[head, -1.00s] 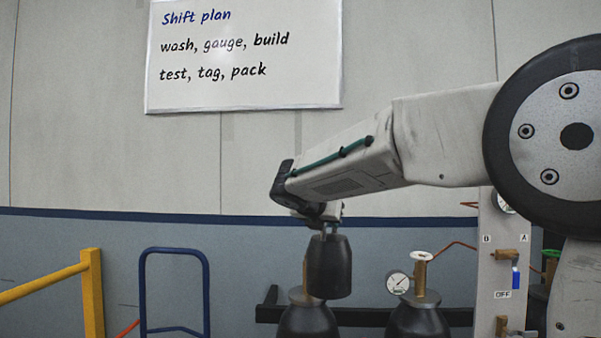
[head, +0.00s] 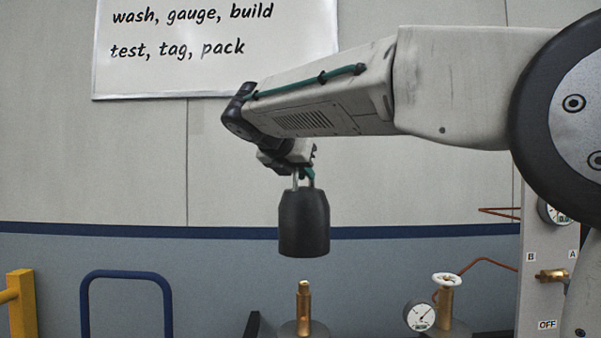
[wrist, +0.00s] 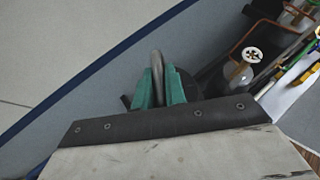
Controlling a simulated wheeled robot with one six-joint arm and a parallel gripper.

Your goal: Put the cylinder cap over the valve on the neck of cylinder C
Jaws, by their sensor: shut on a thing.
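The cylinder cap (head: 304,225) is a dark, tapered bell shape that hangs upright from my gripper (head: 303,180). My gripper is shut on the grey loop on top of the cap; in the wrist view the green fingers (wrist: 159,88) pinch this loop (wrist: 156,62). Below the cap in the head view a bare brass valve (head: 303,303) stands up from the neck of a dark cylinder (head: 292,329). A clear gap separates the cap's bottom rim from the valve's top. No letter shows on this cylinder. The wrist view hides the valve under the cap.
To the right stands another cylinder's brass valve with a white handwheel (head: 447,280) and a gauge (head: 421,317). A panel (head: 535,280) marked A, B and OFF stands farther right. A blue rail (head: 125,275) and yellow post (head: 21,303) are at left.

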